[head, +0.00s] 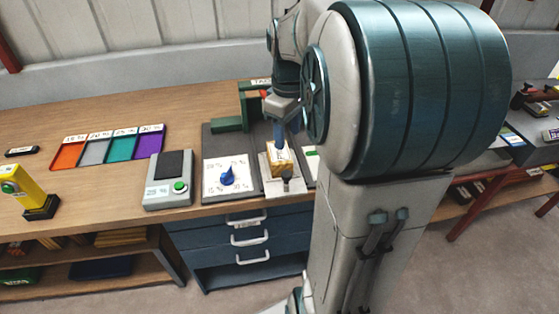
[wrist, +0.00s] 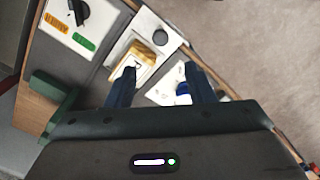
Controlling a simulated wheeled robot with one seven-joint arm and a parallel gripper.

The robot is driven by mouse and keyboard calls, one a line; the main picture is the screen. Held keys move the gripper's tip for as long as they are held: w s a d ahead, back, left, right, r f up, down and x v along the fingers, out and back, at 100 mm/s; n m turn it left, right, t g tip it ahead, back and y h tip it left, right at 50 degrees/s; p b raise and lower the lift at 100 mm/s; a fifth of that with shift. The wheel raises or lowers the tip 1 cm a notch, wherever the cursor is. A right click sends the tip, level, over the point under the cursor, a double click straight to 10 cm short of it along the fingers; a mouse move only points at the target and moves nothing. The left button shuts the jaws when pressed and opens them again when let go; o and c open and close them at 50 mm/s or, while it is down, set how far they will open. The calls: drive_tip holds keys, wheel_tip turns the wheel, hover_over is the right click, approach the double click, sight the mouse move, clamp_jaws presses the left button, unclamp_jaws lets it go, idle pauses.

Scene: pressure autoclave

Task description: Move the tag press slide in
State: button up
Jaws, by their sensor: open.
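The tag press slide looks to be the white plate (head: 269,186) at the bench's front edge, bearing a yellow-tan block (head: 281,160). In the wrist view the white plate (wrist: 119,50) and the block (wrist: 147,53) lie just beyond my fingers. A dark round knob (wrist: 168,38) sits at the plate's outer end. A green press body (head: 229,124) stands behind and to the left; a green part also shows in the wrist view (wrist: 52,97). My gripper (head: 279,147) points down over the block, open, with blue fingers (wrist: 163,78) apart. Contact cannot be told.
Left of the plate is a white panel (head: 212,187) with a blue pointer knob (head: 228,175). A grey box with a green button (head: 180,186) stands farther left, near coloured trays (head: 105,147). Blue drawers (head: 247,240) are below. My arm hides the bench to the right.

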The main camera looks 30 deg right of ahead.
sight(287, 173)
wheel_tip(287, 173, down, 13)
drive_tip(key=shift+r, duration=0.15)
